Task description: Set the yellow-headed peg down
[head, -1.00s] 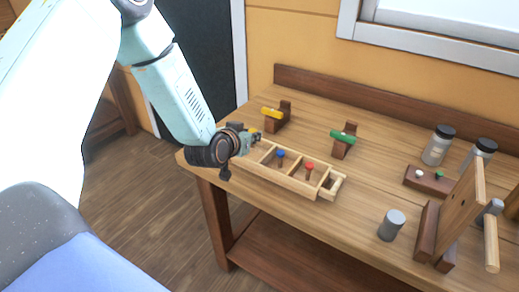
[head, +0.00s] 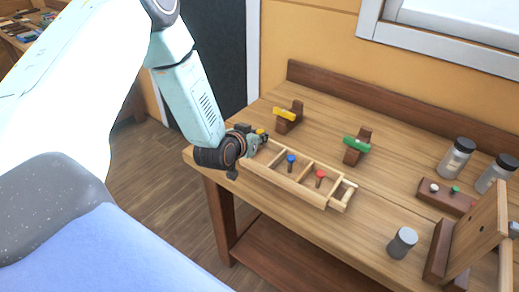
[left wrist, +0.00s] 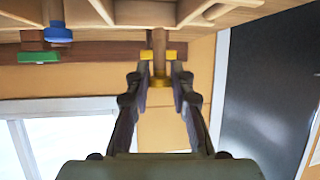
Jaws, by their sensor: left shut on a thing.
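My left gripper (head: 257,143) is at the left end of the wooden compartment tray (head: 292,187). It is shut on the yellow-headed peg, whose head (head: 261,131) just shows beside the fingers. In the left wrist view the yellow head (left wrist: 160,81) sits between the fingertips and the brown shaft points to the tray. Whether its tip touches the tray floor I cannot tell. A blue-headed peg (head: 291,158) and a red-headed peg (head: 320,174) stand upright in other compartments. My right gripper is not in view.
Behind the tray stand wooden blocks with a yellow bar (head: 284,114) and a green bar (head: 356,144). A grey cylinder (head: 402,242), jars (head: 456,158) and an upright board (head: 480,233) are to the right. The bench between tray and cylinder is clear.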

